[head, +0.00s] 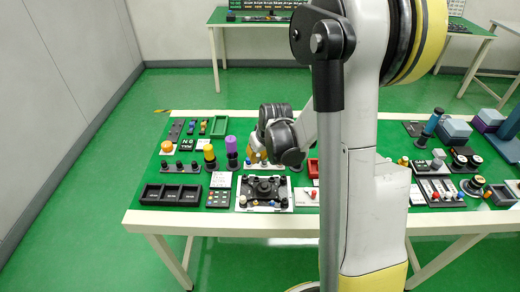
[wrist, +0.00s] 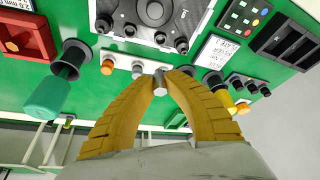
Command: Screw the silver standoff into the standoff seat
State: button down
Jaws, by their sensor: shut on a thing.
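My gripper (wrist: 160,76) has yellow ribbed fingers that meet at their tips on a small silver standoff (wrist: 160,87). The standoff is right at the fingertips, in front of a white strip (wrist: 122,58). I cannot tell whether it touches the strip. On the strip are an orange piece (wrist: 107,66) and a grey piece (wrist: 137,70). A black gimbal unit on a white plate (wrist: 110,43) is beyond the strip; its plate also shows in the head view (head: 242,206). I cannot pick out the standoff seat. In the head view, my arm mostly hides the gripper.
A black-based teal cylinder (wrist: 48,98) and a red tray (wrist: 25,36) are at the left in the wrist view. In the head view, a purple cylinder (head: 231,146) and a yellow one (head: 209,153) stand left of my gripper. A black compartment tray (head: 171,194) is at front left.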

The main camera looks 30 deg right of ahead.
aim_at(256, 181)
jog(key=shift+s+a, duration=0.25)
jog(key=shift+a, duration=0.25)
jog(key=shift+f, duration=0.1)
notch_tip(256, 181, down, 6)
jog(key=b, duration=0.5)
jog(key=shift+f+b, duration=0.85)
jog(key=shift+b, duration=0.55)
dwell(1.5)
jog(key=c, duration=1.4)
grip_release()
